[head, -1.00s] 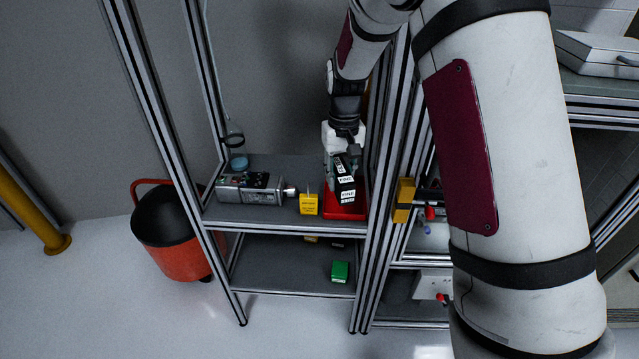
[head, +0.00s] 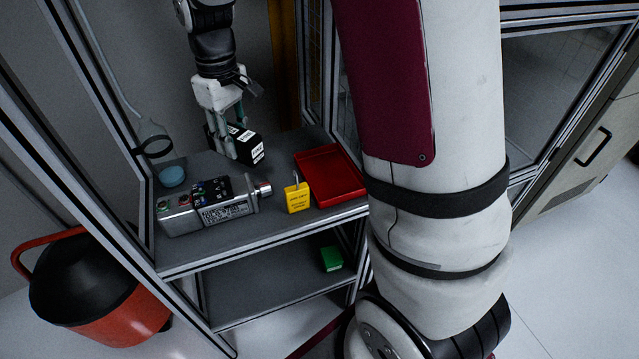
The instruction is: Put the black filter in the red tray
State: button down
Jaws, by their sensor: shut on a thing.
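The black filter (head: 250,149) is a dark box with white labels, toward the back of the upper shelf. My gripper (head: 227,150) comes down from above and is shut on it, with the fingers near its left part. I cannot tell whether its underside touches the shelf. The red tray (head: 338,188) is a shallow, empty tray at the right of the same shelf. The filter and my gripper are to the left of the tray and a little behind it, apart from it.
A grey motor unit (head: 208,207) lies at the shelf's front left. A yellow padlock-like block (head: 297,198) stands between it and the tray. A blue round thing (head: 172,177) is at the left. Frame posts (head: 103,140) border the shelf. A green box (head: 331,258) is below.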

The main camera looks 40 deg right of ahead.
jog(key=shift+s+d+f+n+b, duration=0.1)
jog(key=shift+f+n+b, duration=0.25)
jog(key=shift+f+b, duration=0.4)
jog(key=shift+s+d+f+n+b, duration=0.1)
jog(key=shift+f+n+b, duration=0.3)
jog(key=shift+b, duration=0.55)
jog(key=s+d, duration=0.3)
jog(key=d, duration=0.6)
jog(key=s+d, duration=0.2)
jog(key=d, duration=0.7)
jog(key=b, duration=0.1)
send_near(329, 176)
jog(key=shift+a, duration=0.3)
notch_tip(329, 176, down, 5)
jog(key=shift+r+b, duration=0.1)
jog(key=shift+b, duration=0.5)
jog(key=shift+d+f, duration=0.2)
jog(key=shift+f, duration=0.05)
jog(key=shift+f, duration=0.1)
jog(key=shift+f, duration=0.1)
jog(key=c, duration=1.3)
grip_release()
jog(key=shift+o, duration=0.5)
